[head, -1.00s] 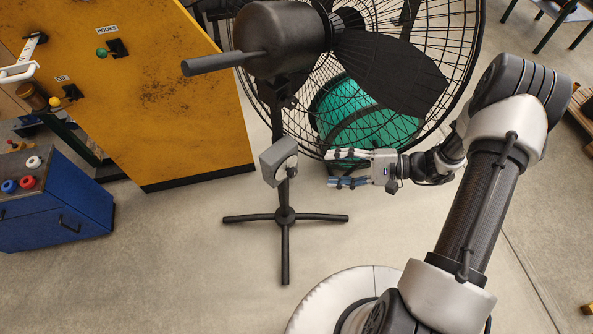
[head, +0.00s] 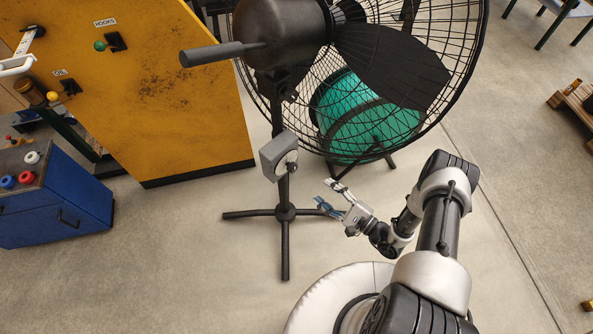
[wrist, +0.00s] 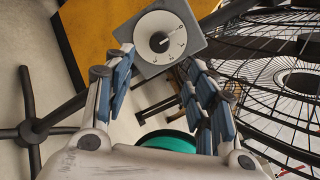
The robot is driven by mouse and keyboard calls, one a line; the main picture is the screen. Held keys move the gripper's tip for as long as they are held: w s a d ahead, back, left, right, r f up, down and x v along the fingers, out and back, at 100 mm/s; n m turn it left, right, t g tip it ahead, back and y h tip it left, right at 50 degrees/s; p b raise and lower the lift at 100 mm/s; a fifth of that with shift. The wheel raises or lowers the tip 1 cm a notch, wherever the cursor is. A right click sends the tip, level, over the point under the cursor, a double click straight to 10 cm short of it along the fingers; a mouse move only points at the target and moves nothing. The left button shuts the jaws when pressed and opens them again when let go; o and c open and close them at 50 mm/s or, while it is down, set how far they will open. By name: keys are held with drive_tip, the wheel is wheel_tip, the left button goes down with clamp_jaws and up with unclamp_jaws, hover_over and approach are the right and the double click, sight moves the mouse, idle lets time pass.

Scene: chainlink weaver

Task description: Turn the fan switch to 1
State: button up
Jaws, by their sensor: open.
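The fan switch is a grey box (head: 275,157) on the stand of the large black fan (head: 390,65). In the wrist view the box (wrist: 195,47) has a white round dial (wrist: 161,37) with small marks and a dark knob (wrist: 159,42) at its centre. The marks are too small to read with certainty. In the head view the dial faces right, toward my gripper (head: 327,197). My gripper is open and empty, right of and below the switch and apart from it. In the wrist view the dial shows beyond the gap between my gripper's fingers (wrist: 160,88).
The fan's tripod foot (head: 285,214) stands on the floor left of my gripper. A green drum (head: 345,110) sits behind the fan cage. A yellow machine (head: 160,100) and a blue cabinet (head: 60,205) stand at the left.

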sight(295, 169)
drive_tip(key=b+x, duration=0.2)
drive_tip(key=x, duration=1.1)
drive_tip(key=shift+a, duration=0.1)
drive_tip(key=shift+c, duration=0.2)
drive_tip(key=c, duration=1)
